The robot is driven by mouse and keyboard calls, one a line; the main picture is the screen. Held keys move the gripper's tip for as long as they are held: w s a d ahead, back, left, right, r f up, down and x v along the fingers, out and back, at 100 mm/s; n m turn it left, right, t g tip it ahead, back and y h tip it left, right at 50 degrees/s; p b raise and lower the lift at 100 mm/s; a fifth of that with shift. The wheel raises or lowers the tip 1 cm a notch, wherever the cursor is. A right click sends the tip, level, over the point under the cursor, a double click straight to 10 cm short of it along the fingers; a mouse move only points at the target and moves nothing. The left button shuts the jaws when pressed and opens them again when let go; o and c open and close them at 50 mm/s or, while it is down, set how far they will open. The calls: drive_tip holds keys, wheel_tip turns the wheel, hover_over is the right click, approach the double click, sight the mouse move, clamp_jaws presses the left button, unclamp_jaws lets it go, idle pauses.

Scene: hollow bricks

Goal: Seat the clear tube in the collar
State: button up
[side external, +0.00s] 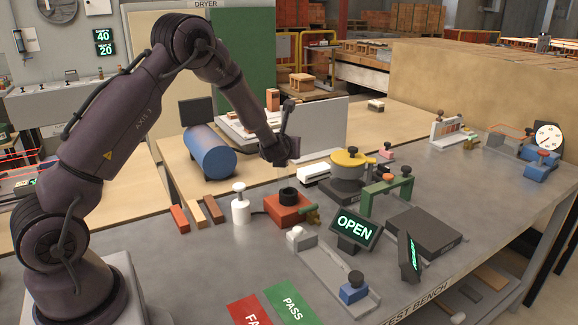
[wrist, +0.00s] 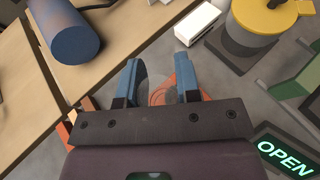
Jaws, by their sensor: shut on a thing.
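My gripper (side external: 280,163) is shut on the clear tube (wrist: 160,90), which shows faintly between the two blue fingers in the wrist view. The gripper (wrist: 158,78) points down above the red block (side external: 286,212). The black collar (side external: 288,194) stands on top of that block, a short way below my gripper in the side view. The tube is almost invisible in the side view, so I cannot tell whether its lower end touches or enters the collar. In the wrist view the red block (wrist: 186,74) shows partly behind the right finger, and the collar is not clear there.
A green-brown valve (side external: 312,214) sits at the block's right. A white bottle (side external: 240,205) stands left. A yellow-topped pot (side external: 348,165) and a green bridge frame (side external: 385,190) stand right. An OPEN sign (side external: 355,228) is in front.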

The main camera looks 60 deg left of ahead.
wheel_tip(320, 180, down, 6)
drive_tip(key=w+a, duration=0.1)
drive_tip(key=w, duration=0.1)
drive_tip(key=shift+w+a, duration=0.2)
drive_tip(key=shift+f, duration=0.2)
drive_tip(key=o, duration=0.9)
